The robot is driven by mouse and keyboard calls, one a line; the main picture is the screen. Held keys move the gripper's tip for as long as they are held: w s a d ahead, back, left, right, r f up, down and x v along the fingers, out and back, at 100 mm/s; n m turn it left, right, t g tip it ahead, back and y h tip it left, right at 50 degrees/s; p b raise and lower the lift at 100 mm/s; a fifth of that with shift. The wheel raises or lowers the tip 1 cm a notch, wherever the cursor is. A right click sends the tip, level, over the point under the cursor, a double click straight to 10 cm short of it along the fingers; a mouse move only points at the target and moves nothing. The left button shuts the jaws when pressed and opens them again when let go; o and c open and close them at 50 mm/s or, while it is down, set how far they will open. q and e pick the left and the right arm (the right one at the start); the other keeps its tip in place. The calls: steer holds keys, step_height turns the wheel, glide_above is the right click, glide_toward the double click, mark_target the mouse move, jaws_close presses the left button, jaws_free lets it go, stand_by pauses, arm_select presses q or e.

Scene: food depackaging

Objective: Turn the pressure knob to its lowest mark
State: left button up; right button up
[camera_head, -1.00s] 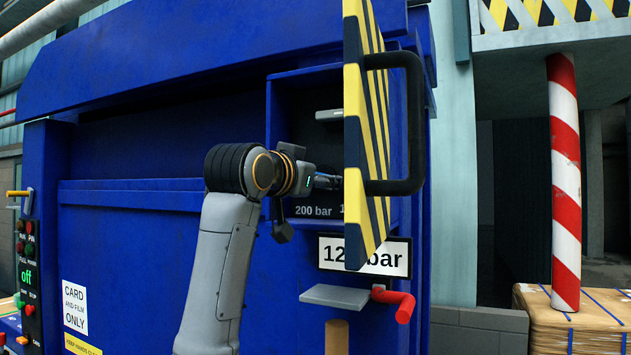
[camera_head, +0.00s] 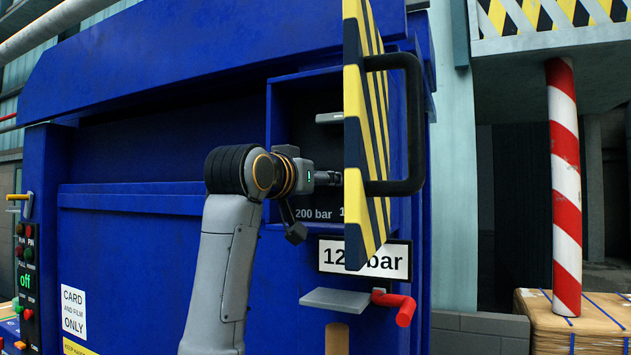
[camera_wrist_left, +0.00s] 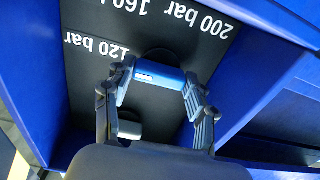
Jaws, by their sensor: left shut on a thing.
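The pressure knob (camera_wrist_left: 158,75) is a blue bar with a short pale mark near its left end, on a dark panel (camera_wrist_left: 85,80) in the left wrist view. The labels 120, 160 and 200 bar appear upside down around it. My left gripper (camera_wrist_left: 158,88) is shut on the knob, one finger at each end of the bar. In the head view my left gripper (camera_head: 335,178) reaches into the blue recess, its tips hidden behind the striped door. I cannot tell which label the knob points to. My right gripper is not in view.
The open yellow-and-black door (camera_head: 365,130) with its black handle (camera_head: 412,125) stands close right of my gripper. Below are a "12… bar" sign (camera_head: 334,255), partly covered by the door, a grey shelf (camera_head: 334,299) and a red handle (camera_head: 400,302). Blue recess walls surround my gripper.

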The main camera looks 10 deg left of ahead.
arm_select(q)
steer(key=o, duration=1.2)
steer(key=shift+c, duration=0.2)
steer(key=v, duration=1.2)
steer(key=shift+f, duration=0.1)
